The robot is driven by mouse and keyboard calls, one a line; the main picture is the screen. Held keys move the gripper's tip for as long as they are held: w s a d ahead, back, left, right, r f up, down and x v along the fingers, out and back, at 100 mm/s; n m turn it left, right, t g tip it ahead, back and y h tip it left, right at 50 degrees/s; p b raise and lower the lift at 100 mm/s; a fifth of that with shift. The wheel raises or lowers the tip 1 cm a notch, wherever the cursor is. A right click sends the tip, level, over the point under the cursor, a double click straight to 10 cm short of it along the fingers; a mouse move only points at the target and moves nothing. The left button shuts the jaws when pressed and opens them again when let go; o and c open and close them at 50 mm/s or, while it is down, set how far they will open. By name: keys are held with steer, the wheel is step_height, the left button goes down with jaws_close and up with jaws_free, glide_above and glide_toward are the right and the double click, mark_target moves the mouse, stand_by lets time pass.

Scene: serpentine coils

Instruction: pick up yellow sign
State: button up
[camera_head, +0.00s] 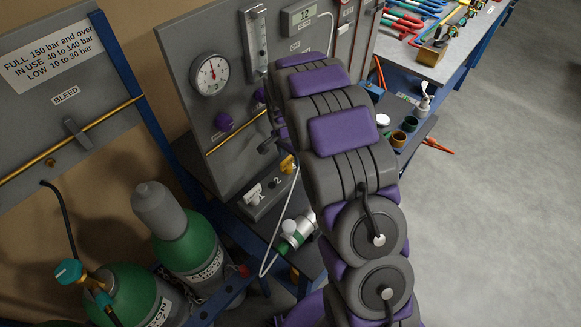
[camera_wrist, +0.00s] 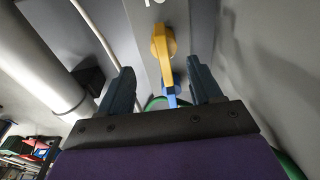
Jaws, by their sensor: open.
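A small yellow piece (camera_head: 288,163), likely the yellow sign, stands on the grey numbered block at the foot of the panel in the head view, partly beside my arm. In the wrist view a yellow piece (camera_wrist: 160,45) with a rounded end and narrower stem lies ahead, between the lines of my fingers. A blue part (camera_wrist: 169,90) shows below its stem. My gripper (camera_wrist: 161,80) is open, with dark fingers apart on either side and nothing seen between them touching either one. My gripper's fingers are hidden in the head view.
The numbered block (camera_head: 270,190) also carries a white piece (camera_head: 252,194). Green cylinders (camera_head: 190,245) stand at left. A gauge panel (camera_head: 180,60) rises behind my arm. A pale hose (camera_wrist: 97,32) and a thick pale pipe (camera_wrist: 45,65) run left of my fingers. Open floor (camera_head: 500,200) lies right.

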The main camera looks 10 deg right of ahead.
mark_target(291, 164)
steer(key=shift+f, duration=0.2)
steer(key=f, duration=0.1)
steer(key=a+f+b, duration=0.1)
steer(key=f, duration=0.1)
steer(key=a+f, duration=0.1)
steer(key=shift+w+f, duration=0.15)
steer(key=shift+f, duration=0.3)
steer(key=shift+d+r, duration=0.1)
steer(key=shift+d, duration=1.05)
steer(key=shift+c, duration=1.1)
steer(key=shift+w, duration=0.1)
steer(key=shift+c, duration=0.8)
steer(key=shift+a, duration=0.8)
steer(key=c, duration=0.4)
steer(key=shift+d+r, duration=0.1)
steer(key=shift+d, duration=0.05)
steer(key=c, duration=0.4)
